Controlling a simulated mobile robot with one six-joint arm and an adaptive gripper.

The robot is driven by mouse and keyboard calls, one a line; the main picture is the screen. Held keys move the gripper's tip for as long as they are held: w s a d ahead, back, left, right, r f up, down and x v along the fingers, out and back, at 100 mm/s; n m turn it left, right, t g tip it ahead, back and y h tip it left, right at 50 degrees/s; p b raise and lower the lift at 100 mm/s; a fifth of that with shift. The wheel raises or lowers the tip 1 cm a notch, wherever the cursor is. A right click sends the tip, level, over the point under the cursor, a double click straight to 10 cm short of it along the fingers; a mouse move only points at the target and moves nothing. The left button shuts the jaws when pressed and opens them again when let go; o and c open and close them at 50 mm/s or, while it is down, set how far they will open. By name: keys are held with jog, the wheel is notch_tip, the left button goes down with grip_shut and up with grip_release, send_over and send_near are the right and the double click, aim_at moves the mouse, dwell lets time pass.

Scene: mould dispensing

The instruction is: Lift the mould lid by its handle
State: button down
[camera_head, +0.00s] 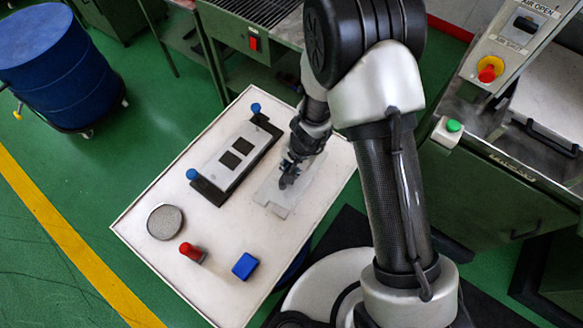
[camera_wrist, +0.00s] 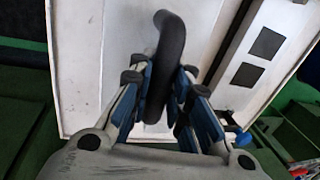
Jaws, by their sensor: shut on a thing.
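The mould lid (camera_head: 272,195) is a pale grey flat plate at the right part of the white table, beside the mould. My gripper (camera_head: 288,181) is above it, partly hiding it. In the wrist view, my gripper (camera_wrist: 165,95) has its blue-padded fingers closed around the dark curved handle (camera_wrist: 170,42). I cannot tell whether the lid touches the table. The mould (camera_head: 212,170) is a light plate with two dark square cavities on a black base; it also shows at the right of the wrist view (camera_wrist: 226,105).
Blue knobs (camera_head: 256,108) stand at the ends of the mould base. A round grey-topped dish (camera_head: 165,222), a red-topped object (camera_head: 190,251) and a blue block (camera_head: 245,266) are on the white table (camera_head: 140,211). Green machines flank the table; a blue drum (camera_head: 50,65) stands at upper left.

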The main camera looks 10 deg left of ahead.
aim_at(291, 166)
notch_tip(291, 166, up, 14)
jog(key=p, duration=0.9)
